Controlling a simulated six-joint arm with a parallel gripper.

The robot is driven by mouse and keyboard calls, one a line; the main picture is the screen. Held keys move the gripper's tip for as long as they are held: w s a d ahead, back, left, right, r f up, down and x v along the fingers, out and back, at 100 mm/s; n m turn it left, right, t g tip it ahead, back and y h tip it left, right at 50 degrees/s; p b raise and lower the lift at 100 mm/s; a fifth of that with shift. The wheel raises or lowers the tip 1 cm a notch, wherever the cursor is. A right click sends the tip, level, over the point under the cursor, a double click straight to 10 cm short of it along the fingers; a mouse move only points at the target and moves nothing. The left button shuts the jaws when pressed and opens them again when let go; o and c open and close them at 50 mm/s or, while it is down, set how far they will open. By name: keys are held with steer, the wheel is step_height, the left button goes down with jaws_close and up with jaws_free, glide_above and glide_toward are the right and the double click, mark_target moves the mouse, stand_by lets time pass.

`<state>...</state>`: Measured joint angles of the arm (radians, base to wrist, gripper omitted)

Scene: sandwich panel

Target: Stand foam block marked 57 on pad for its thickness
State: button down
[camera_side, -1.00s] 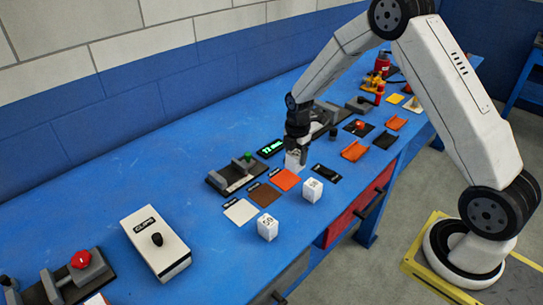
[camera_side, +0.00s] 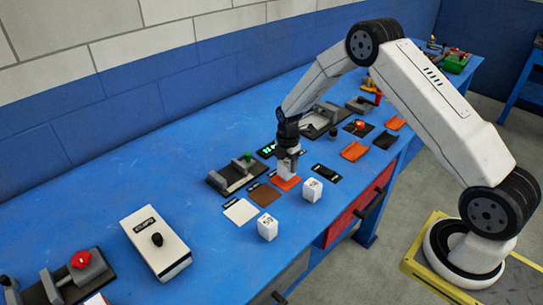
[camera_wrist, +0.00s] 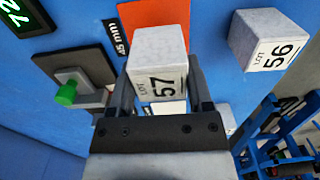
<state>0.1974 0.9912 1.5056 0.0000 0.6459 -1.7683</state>
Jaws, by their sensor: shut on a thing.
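The white foam block marked 57 (camera_wrist: 158,60) is between the jaws of my gripper (camera_wrist: 160,95) in the wrist view. My gripper (camera_side: 288,160) is shut on it. In the side view the block (camera_side: 286,169) is upright over the orange pad (camera_side: 287,183). The orange pad also shows beyond the block in the wrist view (camera_wrist: 150,16), beside a label reading 45 mm. I cannot tell whether the block touches the pad. Its underside is hidden.
A block marked 56 (camera_wrist: 272,40) stands nearby; it also shows in the side view (camera_side: 312,189). Another white block (camera_side: 268,227) stands nearer the front edge. A brown pad (camera_side: 264,195), a white pad (camera_side: 240,211) and a fixture with a green knob (camera_side: 237,172) lie to the left.

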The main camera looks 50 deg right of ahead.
mark_target(287, 162)
steer(key=shift+f, duration=0.9)
steer(key=shift+f, duration=0.15)
jaws_free()
steer(key=shift+r, duration=6.15)
